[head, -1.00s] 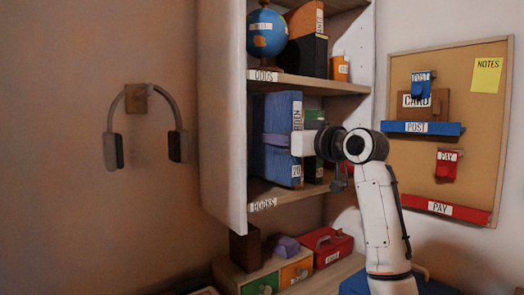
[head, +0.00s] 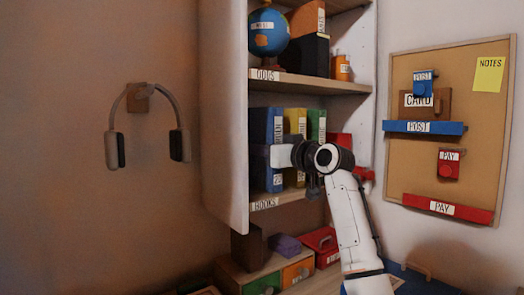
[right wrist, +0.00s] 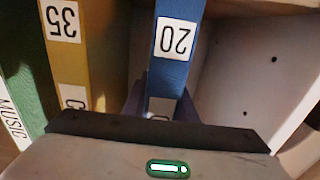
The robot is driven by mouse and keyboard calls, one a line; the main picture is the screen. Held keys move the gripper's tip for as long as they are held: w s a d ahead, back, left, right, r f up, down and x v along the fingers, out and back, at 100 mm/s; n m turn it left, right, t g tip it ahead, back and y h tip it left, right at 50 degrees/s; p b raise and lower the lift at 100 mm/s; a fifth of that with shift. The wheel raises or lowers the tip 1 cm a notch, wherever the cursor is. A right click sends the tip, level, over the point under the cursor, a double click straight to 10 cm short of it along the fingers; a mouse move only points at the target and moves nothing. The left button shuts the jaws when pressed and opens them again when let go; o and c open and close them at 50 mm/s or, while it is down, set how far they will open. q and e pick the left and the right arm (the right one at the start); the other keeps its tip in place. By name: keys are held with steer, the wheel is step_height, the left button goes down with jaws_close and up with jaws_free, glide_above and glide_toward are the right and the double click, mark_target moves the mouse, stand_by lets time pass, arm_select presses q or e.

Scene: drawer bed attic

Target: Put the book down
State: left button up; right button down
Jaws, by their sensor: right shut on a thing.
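The blue book (head: 266,125) stands upright at the left end of the shelf labelled BOOKS (head: 285,197). Its spine, marked 20, shows close up in the right wrist view (right wrist: 178,75). My right gripper (head: 262,156) is shut on the blue book, with a finger on each side of its spine (right wrist: 160,105). The book's lower end is near shelf level; whether it bears on the board cannot be told. A gap separates it from the yellow book (right wrist: 85,60). My left gripper is not in view.
The yellow book and a green book (head: 316,125) stand to the right of the blue book. The cabinet's side wall (head: 224,110) is close on its left. A globe (head: 268,32) is on the shelf above. A drawer unit (head: 245,282) and red box (head: 322,242) are below.

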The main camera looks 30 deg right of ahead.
steer(key=shift+r, duration=0.1)
steer(key=c, duration=1.8)
jaws_free()
steer(key=shift+f, duration=0.2)
steer(key=shift+c, duration=0.2)
steer(key=o, duration=0.4)
steer(key=shift+r, duration=0.15)
steer(key=s+d, duration=0.1)
steer(key=s, duration=1.1)
steer(key=shift+d+b, duration=0.3)
steer(key=shift+d, duration=0.05)
